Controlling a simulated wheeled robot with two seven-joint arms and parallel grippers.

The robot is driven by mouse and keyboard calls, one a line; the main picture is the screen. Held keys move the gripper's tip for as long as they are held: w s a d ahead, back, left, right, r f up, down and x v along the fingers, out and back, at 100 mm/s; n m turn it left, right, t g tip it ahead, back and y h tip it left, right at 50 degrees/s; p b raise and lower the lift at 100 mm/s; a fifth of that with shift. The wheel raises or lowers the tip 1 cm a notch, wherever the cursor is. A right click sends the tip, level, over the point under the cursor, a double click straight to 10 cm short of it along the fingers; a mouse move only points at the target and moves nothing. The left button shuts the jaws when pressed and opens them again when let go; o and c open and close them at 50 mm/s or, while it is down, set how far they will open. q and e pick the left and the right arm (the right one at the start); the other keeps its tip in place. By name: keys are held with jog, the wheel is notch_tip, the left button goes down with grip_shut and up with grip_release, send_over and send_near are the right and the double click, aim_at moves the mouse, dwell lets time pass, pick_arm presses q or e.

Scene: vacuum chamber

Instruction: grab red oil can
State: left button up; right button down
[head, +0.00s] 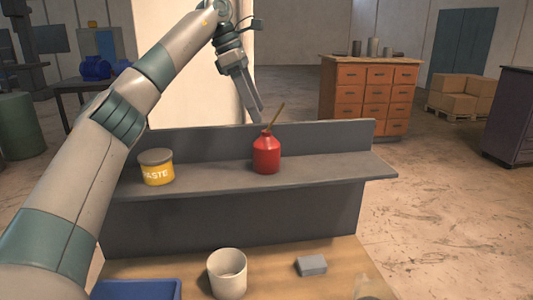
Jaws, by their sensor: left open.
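The red oil can (266,156) stands upright on the grey shelf (330,168), with a thin brass-coloured spout tilted up to the right. My left gripper (256,112) is open, above and slightly left of the can's top, pointing down. In the picture its fingertips are close to the spout; I cannot tell the exact gap in depth. Nothing shows between its fingers. My right gripper is not in view.
A yellow paste tub (158,172) with a grey lid stands left on the shelf. On the bench below are a white cup (227,272), a grey block (311,265) and a blue bin (136,289). The shelf right of the can is clear.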

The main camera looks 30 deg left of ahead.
aim_at(265, 131)
pick_arm(q)
jog(key=p+x, duration=0.1)
jog(key=x, duration=0.6)
jog(key=shift+p, duration=0.3)
jog(key=shift+p+x, duration=1.05)
jog(key=shift+p, duration=0.05)
jog(key=shift+p+x, duration=0.5)
jog(key=shift+x, duration=0.5)
jog(key=shift+w+f, duration=0.1)
jog(key=shift+f, duration=0.4)
jog(key=c, duration=1)
